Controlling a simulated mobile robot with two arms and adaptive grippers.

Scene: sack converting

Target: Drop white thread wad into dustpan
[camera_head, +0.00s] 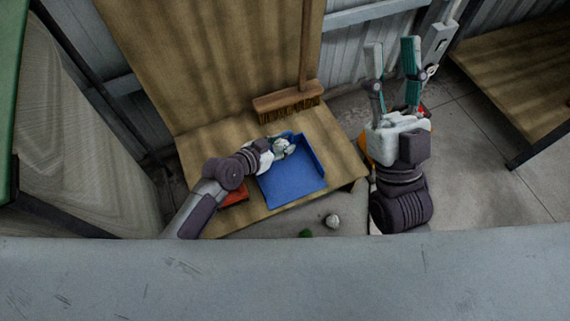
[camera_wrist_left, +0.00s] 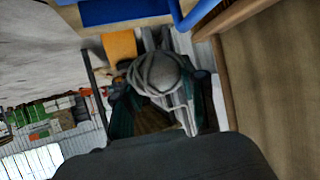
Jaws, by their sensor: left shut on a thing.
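The white thread wad (camera_head: 288,148) is in my left gripper (camera_head: 280,148), above the upper left part of the blue dustpan (camera_head: 292,183). In the left wrist view the wad (camera_wrist_left: 158,72) shows as a pale looped bundle between the teal fingers, with a strand hanging from it. From the head view I cannot tell whether the wad touches the dustpan. The dustpan lies on a wooden board, its raised blue edge at the right. My right gripper (camera_head: 393,50) is open and empty, its fingers pointing up, well right of the dustpan.
A broom (camera_head: 287,101) stands behind the dustpan against the wooden panel. A red object (camera_head: 236,194) lies by my left arm. A pale lump (camera_head: 332,221) and a green one (camera_head: 305,233) sit in front. A grey surface (camera_head: 290,280) crosses the foreground.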

